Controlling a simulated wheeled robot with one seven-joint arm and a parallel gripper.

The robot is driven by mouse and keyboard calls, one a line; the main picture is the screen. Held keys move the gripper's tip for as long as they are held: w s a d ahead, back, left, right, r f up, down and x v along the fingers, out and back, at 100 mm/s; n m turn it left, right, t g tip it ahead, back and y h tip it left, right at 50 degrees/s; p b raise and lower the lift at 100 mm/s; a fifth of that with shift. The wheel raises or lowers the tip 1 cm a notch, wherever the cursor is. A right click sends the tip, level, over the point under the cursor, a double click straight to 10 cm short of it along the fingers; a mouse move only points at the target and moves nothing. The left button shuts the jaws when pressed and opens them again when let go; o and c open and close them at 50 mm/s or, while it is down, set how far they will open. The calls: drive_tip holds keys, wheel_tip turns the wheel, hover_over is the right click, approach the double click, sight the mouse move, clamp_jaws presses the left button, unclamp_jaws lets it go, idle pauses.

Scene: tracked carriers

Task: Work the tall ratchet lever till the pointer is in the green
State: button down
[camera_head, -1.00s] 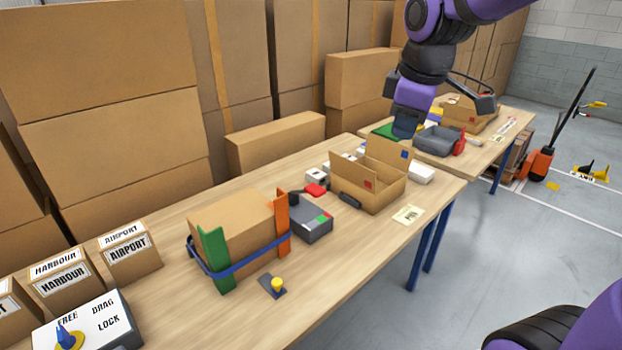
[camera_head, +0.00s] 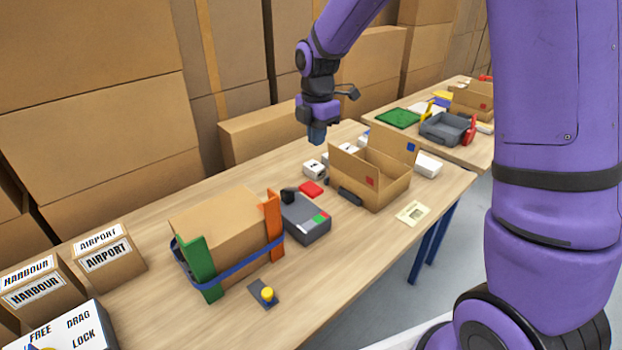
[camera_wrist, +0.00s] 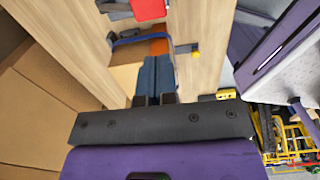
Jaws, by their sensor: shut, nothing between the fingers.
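A brown carton (camera_head: 225,228) stands on the near table with a blue strap (camera_head: 238,272) around it. A tall green upright (camera_head: 200,268) and a tall orange upright (camera_head: 273,225) stand at its near corners. I cannot tell which part is the ratchet lever. A grey box (camera_head: 303,222) beside the carton has a green and a red patch on top; no pointer can be made out. My gripper (camera_head: 317,134) is shut and empty, pointing down above the table's back edge, behind the grey box. In the wrist view its fingers (camera_wrist: 155,82) are together, partly covering the carton (camera_wrist: 124,77).
A yellow knob on a dark plate (camera_head: 265,294) lies in front of the carton. Labelled boxes (camera_head: 105,262) and a FREE/DRAG/LOCK panel (camera_head: 60,338) are at left. Bare table lies in front.

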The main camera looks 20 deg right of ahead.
sight(315, 190)
drive_tip(key=shift+w+a+f, duration=0.1)
drive_tip(key=shift+w+f, duration=0.05)
drive_tip(key=shift+w, duration=0.05)
wheel_tip(315, 190, down, 14)
drive_tip(key=shift+f, duration=0.1)
idle(0.8)
